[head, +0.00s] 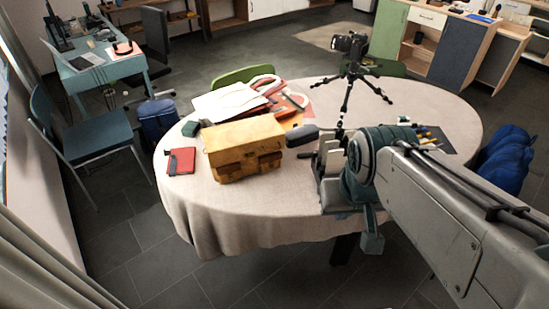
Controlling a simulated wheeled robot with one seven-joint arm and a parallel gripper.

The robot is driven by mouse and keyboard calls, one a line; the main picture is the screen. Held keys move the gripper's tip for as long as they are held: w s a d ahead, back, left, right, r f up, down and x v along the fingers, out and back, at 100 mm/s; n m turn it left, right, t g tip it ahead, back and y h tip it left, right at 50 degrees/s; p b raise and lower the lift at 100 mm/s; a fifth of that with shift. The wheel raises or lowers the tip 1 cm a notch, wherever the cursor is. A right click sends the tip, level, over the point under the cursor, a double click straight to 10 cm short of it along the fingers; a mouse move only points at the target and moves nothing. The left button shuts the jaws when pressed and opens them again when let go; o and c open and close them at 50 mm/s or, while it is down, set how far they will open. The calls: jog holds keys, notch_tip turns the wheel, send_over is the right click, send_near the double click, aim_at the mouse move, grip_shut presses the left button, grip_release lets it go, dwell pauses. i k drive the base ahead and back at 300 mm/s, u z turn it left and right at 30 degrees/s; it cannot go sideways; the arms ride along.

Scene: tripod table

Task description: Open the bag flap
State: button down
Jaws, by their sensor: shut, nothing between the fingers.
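A mustard-yellow bag (238,137) stands upright on the round table, left of centre. Its flap appears to lie down over the top and upper front, with pocket shapes below. My gripper (291,142) is just right of the bag, its dark end pointing left at the bag's right side. It is shut and holds nothing. I cannot tell whether it touches the bag. The gripper's inner side is partly hidden by my wrist.
The table (215,213) has a pale cloth. A red notebook (180,161) lies left of the bag, with papers (228,102) behind it. A tripod with a camera (350,75) stands at the back. The cloth in front of the bag is clear.

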aim_at(226, 143)
jog(key=k, duration=0.2)
jog(key=u, duration=0.9)
jog(key=i, duration=0.75)
jog(key=z, duration=0.9)
